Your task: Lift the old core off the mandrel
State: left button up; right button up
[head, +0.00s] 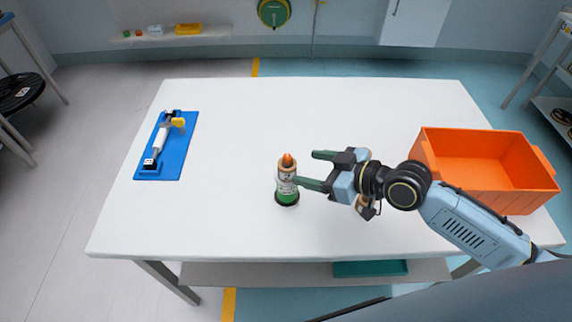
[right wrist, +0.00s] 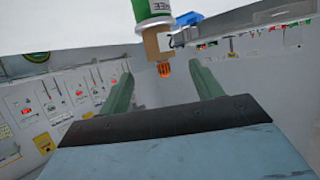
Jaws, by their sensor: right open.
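The mandrel stands upright near the middle of the white table, with a black base and an orange tip (head: 287,159). In the right wrist view the core's brown end (right wrist: 157,44) and the orange tip (right wrist: 164,69) show between the fingertips, with the labelled part above. My right gripper (head: 309,169) is open and empty, just right of the core. Its fingers point left at it, and the nearer fingertip overlaps its right edge in the picture. I cannot tell whether they touch. My left gripper is out of view.
An orange crate (head: 440,165) stands at the table's right end, beside my right arm. A blue plate (head: 184,150) with a white roller and a yellow part lies at the left. The table (head: 240,115) is clear between plate and mandrel.

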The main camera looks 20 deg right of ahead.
aim_at(291, 167)
jog(key=x, duration=0.3)
jog(key=shift+w+a+f, duration=0.45)
jog(key=shift+w+a, duration=0.05)
jog(key=shift+a, duration=0.1)
jog(key=x, duration=0.3)
jog(key=shift+w+a+f+b, duration=0.15)
jog(key=shift+f+b, duration=0.2)
jog(key=shift+w+a+f, duration=0.15)
jog(key=shift+c, duration=0.4)
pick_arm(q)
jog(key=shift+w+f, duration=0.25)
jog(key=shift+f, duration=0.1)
pick_arm(e)
jog(key=c, duration=1)
